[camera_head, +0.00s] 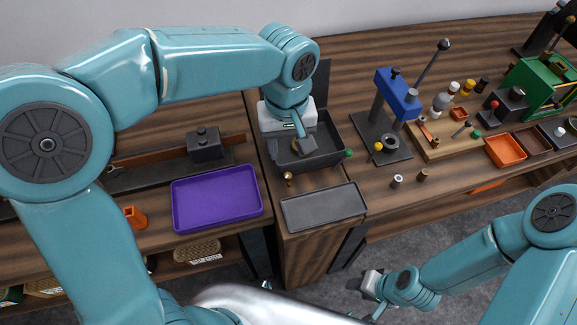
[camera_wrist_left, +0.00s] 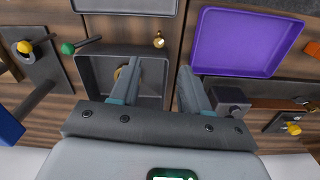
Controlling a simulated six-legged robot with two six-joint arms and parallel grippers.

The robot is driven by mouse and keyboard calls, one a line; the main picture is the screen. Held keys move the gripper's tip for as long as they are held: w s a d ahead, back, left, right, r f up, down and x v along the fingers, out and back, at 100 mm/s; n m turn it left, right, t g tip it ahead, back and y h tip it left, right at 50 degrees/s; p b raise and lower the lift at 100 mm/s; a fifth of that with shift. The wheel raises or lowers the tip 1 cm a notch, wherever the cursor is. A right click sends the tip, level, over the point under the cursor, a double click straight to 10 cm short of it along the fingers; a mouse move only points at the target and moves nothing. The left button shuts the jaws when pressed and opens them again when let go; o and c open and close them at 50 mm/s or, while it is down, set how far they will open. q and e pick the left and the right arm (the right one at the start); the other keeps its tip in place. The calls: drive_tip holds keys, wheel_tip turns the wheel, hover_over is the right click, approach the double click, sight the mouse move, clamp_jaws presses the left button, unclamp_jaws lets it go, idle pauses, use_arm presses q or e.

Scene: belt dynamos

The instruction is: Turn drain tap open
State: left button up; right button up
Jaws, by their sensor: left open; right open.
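A dark grey basin (camera_head: 322,158) stands on the middle bench. A small brass fitting (camera_head: 288,179), which looks like a tap, is at its front left corner; it also shows in the left wrist view (camera_wrist_left: 158,40). A green-tipped lever (camera_head: 349,153) sticks out from the basin's right side, also in the left wrist view (camera_wrist_left: 68,49). I cannot tell which of these is the drain tap. My left gripper (camera_wrist_left: 160,66) is open over the basin, apart from both. A brass ring-like part (camera_wrist_left: 120,72) shows inside the basin. My right gripper (camera_head: 368,292) is open and empty, low in front of the benches.
A flat grey tray (camera_head: 324,207) lies in front of the basin. A purple tray (camera_head: 217,198) is left of it. A blue press (camera_head: 398,92) with a tall lever stands to the right. Two small cylinders (camera_head: 397,181) stand on clear bench nearby.

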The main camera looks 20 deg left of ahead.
sight(288, 175)
use_arm(q)
wheel_tip(288, 175, down, 9)
drive_tip(key=shift+d+f, duration=0.1)
drive_tip(key=shift+w+f, duration=0.15)
drive_tip(key=shift+f, duration=0.05)
drive_tip(key=shift+s+r, duration=0.1)
drive_tip(key=shift+s, duration=0.2)
drive_tip(key=shift+w, duration=0.15)
clamp_jaws()
